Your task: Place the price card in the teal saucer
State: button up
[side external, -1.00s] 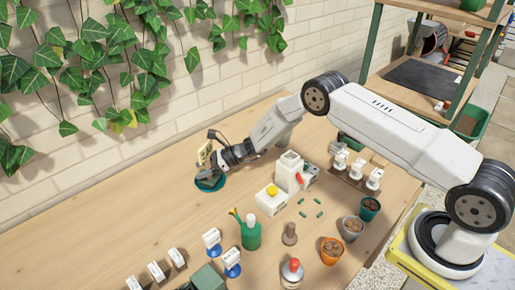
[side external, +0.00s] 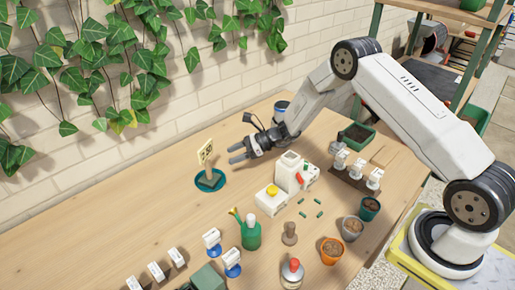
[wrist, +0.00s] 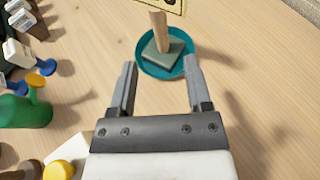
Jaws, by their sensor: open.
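The price card (side external: 206,152) is a cream card on a short wooden post with a grey-green square base. It stands upright with its base inside the teal saucer (side external: 222,184), near the wall. In the wrist view the card's base (wrist: 163,50) rests within the rim of the teal saucer (wrist: 147,69), and the card's top is cut off by the frame edge. My gripper (side external: 236,154) is open and empty, to the right of the card and apart from it. In the wrist view my gripper's fingers (wrist: 160,75) point toward the saucer with nothing between them.
Pots, including an orange one (side external: 332,250), stand at right. The table left of the saucer is clear.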

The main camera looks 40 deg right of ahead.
jog(key=shift+s+d+r, duration=0.15)
jog(key=shift+s+d, duration=0.05)
jog(key=shift+d, duration=0.05)
dwell(0.5)
jog(key=s+d+r+n+g+h, duration=0.1)
jog(key=s+r+n+h, duration=0.4)
jog(key=s+n, duration=0.7)
jog(key=s+d+r+n+g+h, duration=0.1)
jog(key=s+r+n+g+h, duration=0.3)
jog(key=s+n, duration=0.8)
jog(key=s+r+h, duration=0.2)
jog(key=s, duration=0.2)
jog(key=shift+r+n, duration=0.4)
